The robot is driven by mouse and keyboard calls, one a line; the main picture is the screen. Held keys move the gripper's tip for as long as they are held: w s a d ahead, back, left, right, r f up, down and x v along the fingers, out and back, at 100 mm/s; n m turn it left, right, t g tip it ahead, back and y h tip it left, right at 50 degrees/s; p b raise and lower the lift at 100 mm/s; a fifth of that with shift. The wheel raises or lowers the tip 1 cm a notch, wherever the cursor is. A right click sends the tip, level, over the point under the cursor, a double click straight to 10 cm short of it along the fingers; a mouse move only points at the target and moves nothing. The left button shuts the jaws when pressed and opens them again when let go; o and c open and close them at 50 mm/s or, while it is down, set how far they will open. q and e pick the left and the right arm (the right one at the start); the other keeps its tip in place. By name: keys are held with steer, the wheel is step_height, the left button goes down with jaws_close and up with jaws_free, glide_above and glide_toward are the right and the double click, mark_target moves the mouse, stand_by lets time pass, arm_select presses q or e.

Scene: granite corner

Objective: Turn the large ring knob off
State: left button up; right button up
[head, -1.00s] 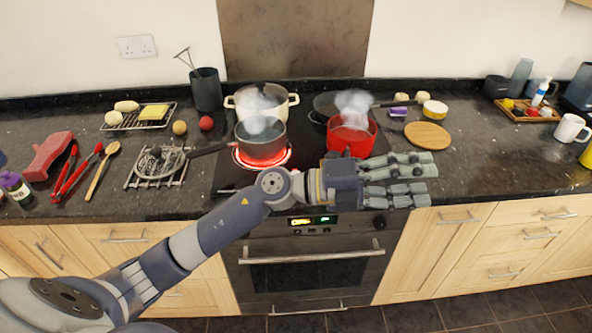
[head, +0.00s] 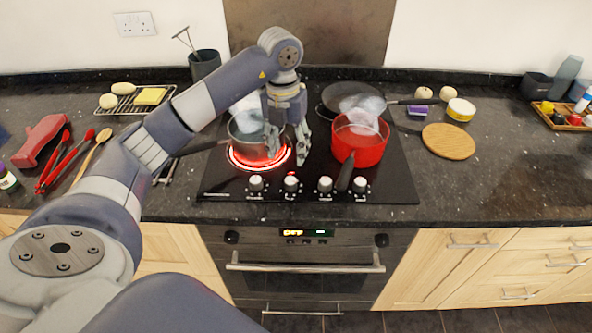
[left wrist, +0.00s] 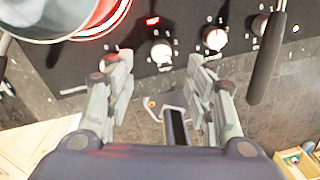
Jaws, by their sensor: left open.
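A row of several white knobs runs along the front of the black hob (head: 400,180). They are the far-left knob (head: 256,184), its neighbour (head: 291,184), then another (head: 325,185) and the far-right knob (head: 360,186). No readable label shows which is the large ring knob. The front-left ring (head: 240,162) glows red under a grey pot (head: 238,138). My left gripper (head: 287,152) is open and empty, pointing down above the hob, just behind the knobs. In the left wrist view, knobs (left wrist: 161,52) and (left wrist: 214,38) show beyond the open fingers (left wrist: 160,68). My right gripper is out of view.
A steaming red pot (head: 358,148) stands right of my gripper, its dark handle (head: 345,177) reaching forward between the right-hand knobs. A dark pan (head: 335,92) sits behind. The oven (head: 305,268) is below. A round board (head: 448,141) lies on the right counter.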

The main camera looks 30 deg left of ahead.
mark_target(290, 180)
arm_select(q)
steer(key=f, duration=0.2)
steer(key=f+p, duration=0.1)
steer(key=f, duration=0.3)
steer(key=shift+s+d+p, duration=0.25)
steer(key=shift+s+p, duration=0.1)
steer(key=shift+s, duration=0.05)
step_height(290, 180, down, 4)
steer(key=shift+w+d+r+p, duration=0.1)
steer(key=shift+w+r+p, duration=0.05)
steer(key=shift+p, duration=0.2)
steer(key=shift+c, duration=1.1)
steer(key=c, duration=0.9)
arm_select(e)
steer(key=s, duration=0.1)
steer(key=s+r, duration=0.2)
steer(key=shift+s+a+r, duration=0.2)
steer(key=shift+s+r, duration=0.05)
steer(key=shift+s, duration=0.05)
